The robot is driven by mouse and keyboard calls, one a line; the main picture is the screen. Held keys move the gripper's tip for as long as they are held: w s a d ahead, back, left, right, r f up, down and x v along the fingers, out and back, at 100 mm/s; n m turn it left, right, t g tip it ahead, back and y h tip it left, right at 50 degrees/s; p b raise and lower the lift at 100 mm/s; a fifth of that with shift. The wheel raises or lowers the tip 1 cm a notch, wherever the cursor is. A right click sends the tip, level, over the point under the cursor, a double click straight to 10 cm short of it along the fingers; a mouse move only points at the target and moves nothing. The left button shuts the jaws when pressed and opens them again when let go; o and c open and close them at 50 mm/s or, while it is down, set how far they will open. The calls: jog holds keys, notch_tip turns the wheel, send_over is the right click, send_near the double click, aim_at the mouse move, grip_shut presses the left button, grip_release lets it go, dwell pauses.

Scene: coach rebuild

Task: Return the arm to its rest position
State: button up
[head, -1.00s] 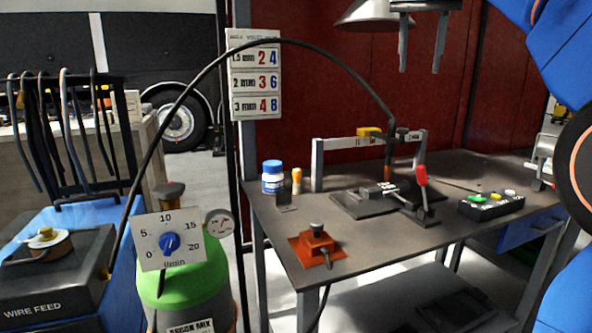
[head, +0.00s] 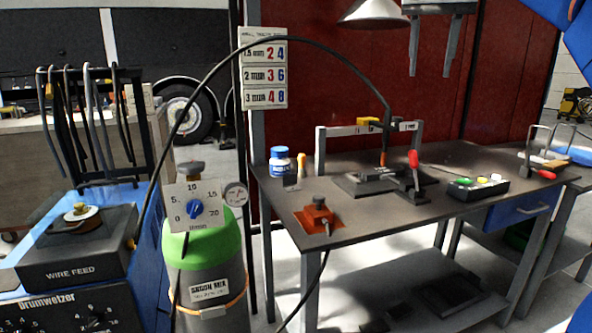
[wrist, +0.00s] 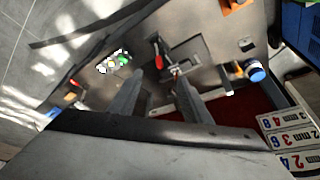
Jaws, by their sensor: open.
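My gripper (head: 433,74) hangs at the top of the head view with its two grey fingers pointing down. Its fingers are apart, with nothing between them. It is above and behind the workbench (head: 390,222) in the picture, clear of the things on it. In the wrist view my gripper (wrist: 158,88) shows two spread fingers over the bench, which appears turned around. A blue part of my arm (head: 545,12) shows at the top right corner. The rest of the arm is out of view.
A lamp shade (head: 373,14) hangs left of my gripper. A green gas cylinder (head: 205,250) and wire feeder (head: 75,250) stand left.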

jog(key=s+f+n, duration=0.1)
jog(key=s+f, duration=0.8)
jog(key=f, duration=0.7)
jog(key=s+f+n+y, duration=0.1)
jog(key=s+f+n, duration=0.1)
jog(key=s+f, duration=0.7)
jog(key=s+f+n, duration=0.1)
jog(key=s+f, duration=0.8)
jog(key=f, duration=1.4)
jog(key=shift+d+f+n+t+y, duration=0.15)
jog(key=shift+d+n+t+y, duration=0.15)
jog(key=shift+d+y, duration=0.1)
